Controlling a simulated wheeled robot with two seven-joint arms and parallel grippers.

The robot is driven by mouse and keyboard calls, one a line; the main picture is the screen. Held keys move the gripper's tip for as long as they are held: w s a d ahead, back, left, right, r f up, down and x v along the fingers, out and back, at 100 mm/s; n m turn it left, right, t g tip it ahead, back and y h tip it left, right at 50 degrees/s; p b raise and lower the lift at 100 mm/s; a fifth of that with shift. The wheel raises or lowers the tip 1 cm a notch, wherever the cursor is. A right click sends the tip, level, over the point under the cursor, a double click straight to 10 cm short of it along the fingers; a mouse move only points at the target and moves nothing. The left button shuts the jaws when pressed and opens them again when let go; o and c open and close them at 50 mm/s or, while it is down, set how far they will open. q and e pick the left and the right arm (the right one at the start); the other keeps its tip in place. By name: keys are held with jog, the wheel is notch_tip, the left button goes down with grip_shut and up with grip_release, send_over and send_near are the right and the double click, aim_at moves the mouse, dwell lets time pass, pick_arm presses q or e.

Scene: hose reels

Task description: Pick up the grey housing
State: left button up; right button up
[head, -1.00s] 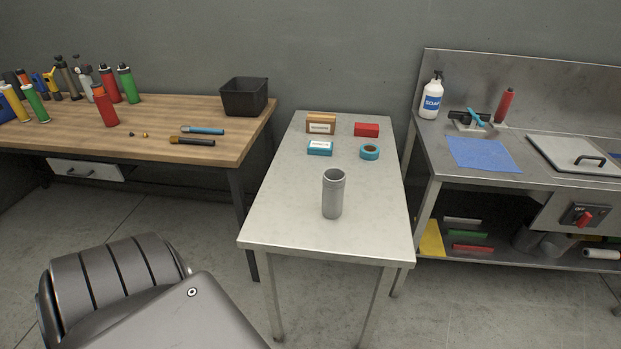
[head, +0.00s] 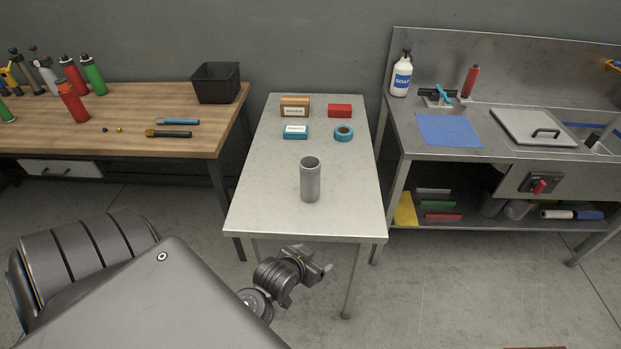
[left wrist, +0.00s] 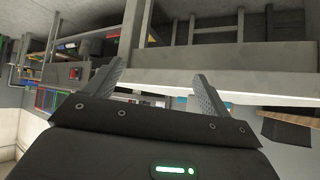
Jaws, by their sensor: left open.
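The grey housing (head: 310,180) is an upright open-topped cylinder. It stands on the front half of the narrow light table (head: 270,213) in the head view. My left gripper (head: 323,272) is below and in front of the table's front edge, apart from the housing. In the left wrist view its two fingers (left wrist: 158,82) are spread with nothing between them. The housing cannot be made out in the left wrist view. My right gripper is not in view.
A brown box (head: 295,111), a red box (head: 340,111), a blue box (head: 295,132) and a teal tape roll (head: 343,133) sit at the table's back. A wooden bench (head: 195,140) stands left, a steel bench (head: 500,150) right. The tabletop around the housing is clear.

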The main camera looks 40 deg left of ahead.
aim_at(312, 158)
pick_arm(q)
jog(key=w+a+r+t+y, duration=0.1)
jog(key=w+a+r, duration=0.1)
jog(key=w+a+r+n+t+y, duration=0.1)
jog(key=w+r, duration=0.1)
jog(key=r, duration=0.1)
jog(key=w+a+r+n+t, duration=0.1)
jog(key=w+a+r, duration=0.1)
jog(key=w, duration=0.1)
jog(key=shift+a+r+t+y, duration=0.15)
jog(key=shift+a+t+y, duration=0.2)
jog(key=shift+t+y, duration=0.05)
jog(key=w+a+r+n+y, duration=0.1)
jog(key=a+r, duration=0.1)
jog(key=w+a+r+n+t+y, duration=0.1)
jog(key=a+r+y, duration=0.1)
jog(key=w+a+r+n+t+y, duration=0.1)
jog(key=a+r, duration=0.1)
jog(key=shift+r, duration=0.3)
jog(key=shift+p+x, duration=0.65)
jog(key=shift+x, duration=2.1)
jog(key=shift+w+r, duration=0.15)
jog(key=shift+r, duration=0.05)
jog(key=p+x, duration=0.2)
jog(key=x, duration=0.3)
jog(key=shift+f, duration=0.1)
jog(key=shift+c, duration=0.4)
jog(key=c, duration=1.4)
